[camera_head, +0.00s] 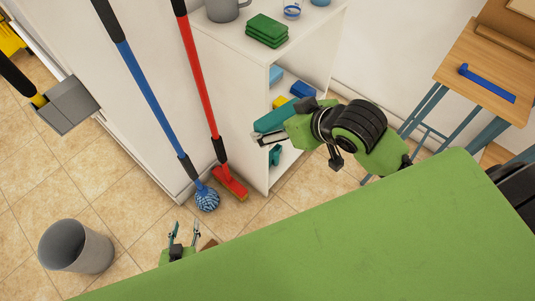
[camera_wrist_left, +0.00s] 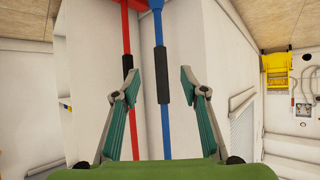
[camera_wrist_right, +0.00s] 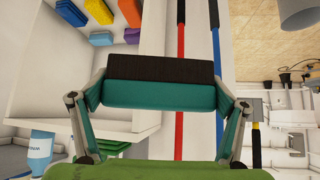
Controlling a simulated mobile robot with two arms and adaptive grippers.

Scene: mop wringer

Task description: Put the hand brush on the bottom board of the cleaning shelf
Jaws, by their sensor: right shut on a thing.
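The hand brush is teal with dark bristles. In the right wrist view the brush (camera_wrist_right: 160,82) spans the gap between my right gripper's fingers (camera_wrist_right: 160,108). In the head view my right gripper (camera_head: 272,139) is at the open front of the white cleaning shelf (camera_head: 240,47), with the teal brush (camera_head: 272,121) beside it. The shelf's bottom board (camera_head: 285,163) shows only partly behind the gripper. My left gripper (camera_head: 184,236) is low over the floor, open and empty; its spread fingers also show in the left wrist view (camera_wrist_left: 158,90).
A blue mop (camera_head: 150,90) and a red broom (camera_head: 200,80) lean just left of the shelf. Green sponges (camera_head: 266,29) lie on its top. A grey bin (camera_head: 75,247) stands on the floor. A wooden table (camera_head: 485,65) stands at right. Tiled floor between bin and shelf is mostly clear.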

